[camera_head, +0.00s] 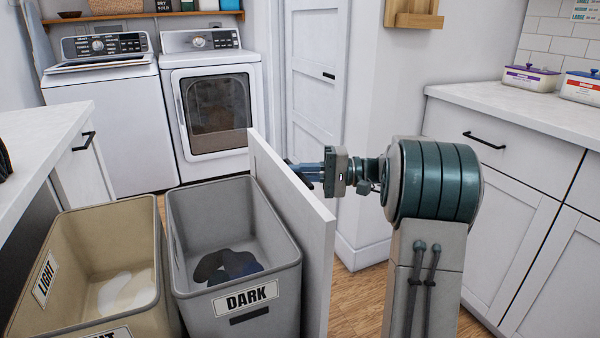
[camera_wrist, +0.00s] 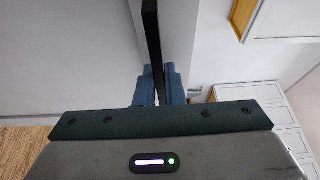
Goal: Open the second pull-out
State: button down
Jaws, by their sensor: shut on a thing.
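A pull-out stands drawn out in the head view, with a white front panel (camera_head: 315,235). Behind the panel are a grey bin (camera_head: 285,270) labelled DARK and a beige bin (camera_head: 150,235) labelled LIGHT. I cannot tell whether this is the second pull-out. My gripper (camera_head: 300,172) is at the outer, right face of the panel. In the wrist view, my gripper's blue fingers (camera_wrist: 158,92) are closed around a long black bar handle (camera_wrist: 152,40) beside the white panel face. In the head view the handle is hidden behind the panel edge.
A white counter with cabinets (camera_head: 500,180) stands close on the right of my arm. A washer (camera_head: 110,120) and a dryer (camera_head: 213,110) stand at the back. A left counter (camera_head: 35,145) has a black-handled front below it. Wooden floor shows between the panel and right cabinets.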

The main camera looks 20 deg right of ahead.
jog(key=c, duration=1.5)
grip_release()
jog(key=p+v, duration=0.3)
jog(key=v, duration=1)
jog(key=shift+s+d+p, duration=0.1)
jog(key=shift+d+p, duration=0.2)
jog(key=shift+d, duration=0.05)
